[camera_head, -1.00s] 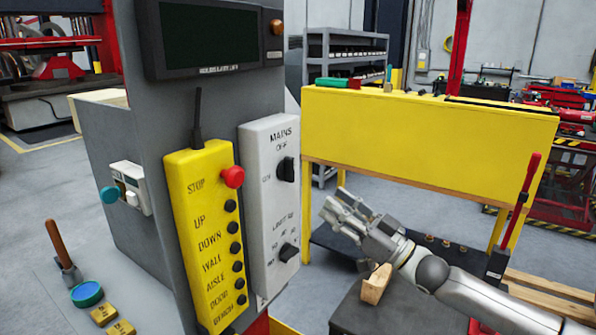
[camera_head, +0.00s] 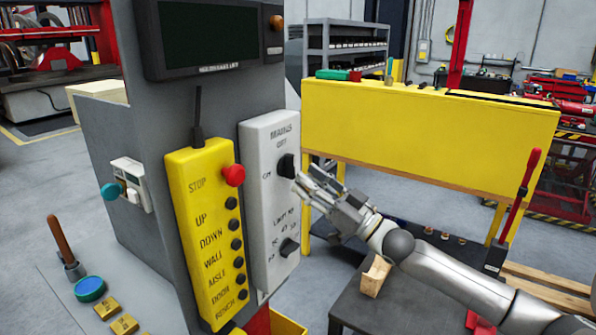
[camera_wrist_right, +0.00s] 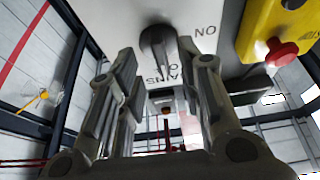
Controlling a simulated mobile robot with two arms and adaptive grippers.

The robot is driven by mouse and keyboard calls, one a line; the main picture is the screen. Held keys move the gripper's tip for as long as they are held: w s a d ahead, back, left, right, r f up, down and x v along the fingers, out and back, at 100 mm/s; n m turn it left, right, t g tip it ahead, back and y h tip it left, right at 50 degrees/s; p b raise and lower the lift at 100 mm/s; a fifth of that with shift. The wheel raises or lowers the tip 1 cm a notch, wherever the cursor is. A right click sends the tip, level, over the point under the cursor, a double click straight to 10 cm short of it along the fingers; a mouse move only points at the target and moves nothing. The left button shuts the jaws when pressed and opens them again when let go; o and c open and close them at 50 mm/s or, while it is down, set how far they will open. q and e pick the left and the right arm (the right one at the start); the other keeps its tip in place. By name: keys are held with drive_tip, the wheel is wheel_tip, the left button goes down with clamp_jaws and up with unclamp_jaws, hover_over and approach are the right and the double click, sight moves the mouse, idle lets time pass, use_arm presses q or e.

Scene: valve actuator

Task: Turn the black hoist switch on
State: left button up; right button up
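The black hoist switch (camera_head: 286,166) is a rotary knob on the white panel (camera_head: 258,200), under the label MAINS OFF, with ON to its left. A second black knob (camera_head: 289,247) sits lower on the same panel. My right gripper (camera_head: 304,186) is just right of and below the upper knob in the head view. In the right wrist view the knob (camera_wrist_right: 157,45) shows ahead, between and beyond the two spread fingers. The gripper is open and holds nothing; contact with the knob cannot be told. My left gripper is not in view.
A yellow pendant (camera_head: 205,230) with a red stop button (camera_head: 233,175) stands left of the white panel. A yellow bench (camera_head: 430,130) stands behind my right arm. A wooden block (camera_head: 375,277) lies on a dark table (camera_head: 400,310) below the arm.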

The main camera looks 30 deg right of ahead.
sight(294, 170)
drive_tip(key=shift+p+x, duration=0.55)
drive_tip(key=shift+x, duration=1.25)
drive_tip(key=shift+s, duration=0.1)
clamp_jaws()
